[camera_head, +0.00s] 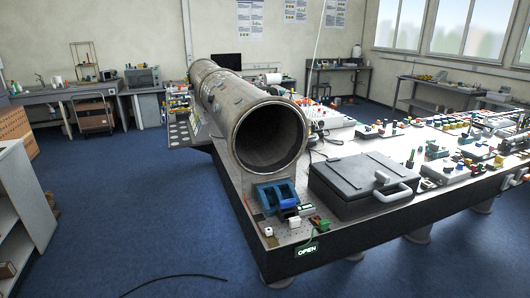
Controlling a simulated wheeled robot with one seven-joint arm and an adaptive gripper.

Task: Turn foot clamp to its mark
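A large grey pipe (232,95) lies along the table, its round open mouth facing me. Under the mouth is a blue block-like part (277,193) on the table's near corner; it may be the foot clamp, but I cannot tell for sure. Small white, green and red parts (304,212) sit just in front of it. A clamp mark is too small to make out. My gripper is not in view.
The table (345,232) has a dark front edge. A dark lidded box (360,180) with a light handle (392,190) stands right of the pipe mouth. Many small fittings crowd the right side. Blue floor (150,225) at left is mostly open; a black cable (175,278) lies there.

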